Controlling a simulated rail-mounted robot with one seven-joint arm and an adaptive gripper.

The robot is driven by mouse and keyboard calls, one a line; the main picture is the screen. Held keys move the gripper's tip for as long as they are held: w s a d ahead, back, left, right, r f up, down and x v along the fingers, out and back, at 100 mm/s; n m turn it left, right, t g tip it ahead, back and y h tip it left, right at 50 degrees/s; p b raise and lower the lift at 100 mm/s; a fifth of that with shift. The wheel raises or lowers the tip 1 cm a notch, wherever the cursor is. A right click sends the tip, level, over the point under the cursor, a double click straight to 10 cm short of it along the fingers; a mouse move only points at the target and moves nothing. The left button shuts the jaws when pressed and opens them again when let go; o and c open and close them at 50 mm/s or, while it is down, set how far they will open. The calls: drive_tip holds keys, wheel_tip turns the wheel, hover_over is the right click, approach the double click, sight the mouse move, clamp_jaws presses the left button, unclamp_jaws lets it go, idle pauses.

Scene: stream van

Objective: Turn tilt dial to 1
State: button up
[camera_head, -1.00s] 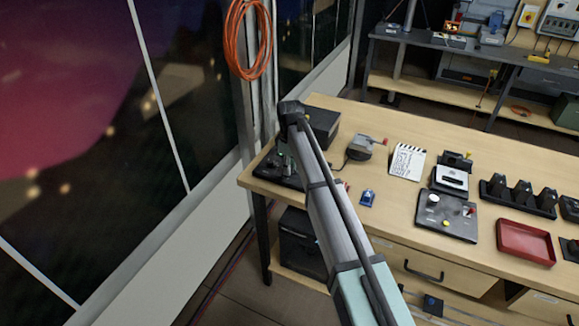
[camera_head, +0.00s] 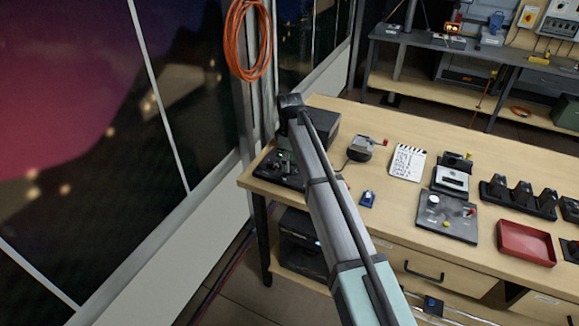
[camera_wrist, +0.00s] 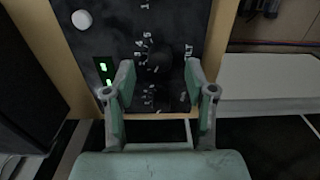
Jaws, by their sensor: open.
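The tilt dial (camera_wrist: 158,62) is a dark round knob on a black control panel, ringed by white numerals and tick marks. Lettering that seems to end in "LT" stands at its right in the wrist view. My gripper (camera_wrist: 158,75) is open, with one green-padded finger on each side of the dial. I cannot tell whether the pads touch it, and the dial's pointer is too dark to read. In the head view the black panel (camera_head: 274,172) lies at the left end of the wooden table, and my arm hides the gripper's fingers.
A white round knob (camera_wrist: 82,19) and green lights (camera_wrist: 103,68) are on the same panel. A black box (camera_head: 324,125) stands behind the arm. A joystick unit (camera_head: 361,148), a blue item (camera_head: 367,199) and a clapperboard (camera_head: 407,163) lie to the right on the table.

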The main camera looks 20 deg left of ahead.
wheel_tip(320, 180, up, 9)
drive_tip(key=shift+r, duration=0.15)
idle(0.5)
